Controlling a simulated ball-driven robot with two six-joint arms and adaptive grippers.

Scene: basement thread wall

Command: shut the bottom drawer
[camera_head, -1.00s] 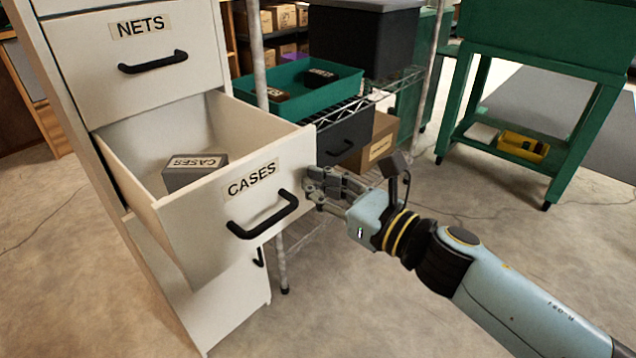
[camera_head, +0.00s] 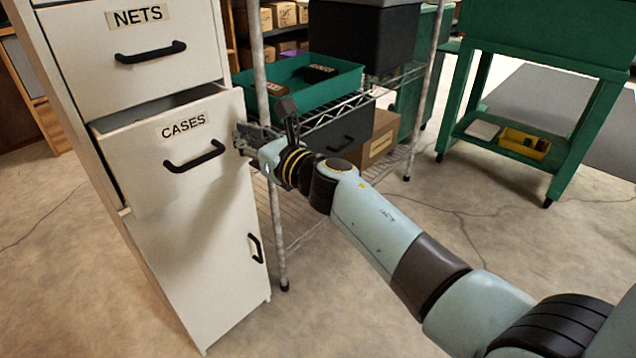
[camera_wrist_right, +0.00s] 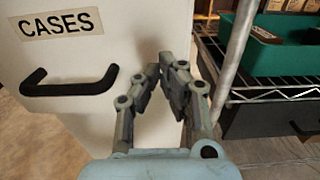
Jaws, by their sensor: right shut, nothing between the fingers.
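The bottom drawer, labelled CASES (camera_head: 150,155), is white with a black bar handle (camera_head: 194,157) and stands a little way out of its cabinet. A narrow dark gap shows above its front; the inside is mostly hidden. My right gripper (camera_head: 241,137) is at the right edge of the drawer front, beside the handle and not around it. In the right wrist view the gripper (camera_wrist_right: 165,75) is shut and empty, its fingertips against or very near the drawer front (camera_wrist_right: 130,25); I cannot tell if they touch. My left gripper is not in view.
The NETS drawer (camera_head: 75,50) above is shut. A cupboard door with a black handle (camera_head: 255,248) is below. A wire shelf rack (camera_head: 330,112) with a green tray (camera_head: 345,82) stands close on the right. A green bench (camera_head: 575,120) is farther right; open floor lies between.

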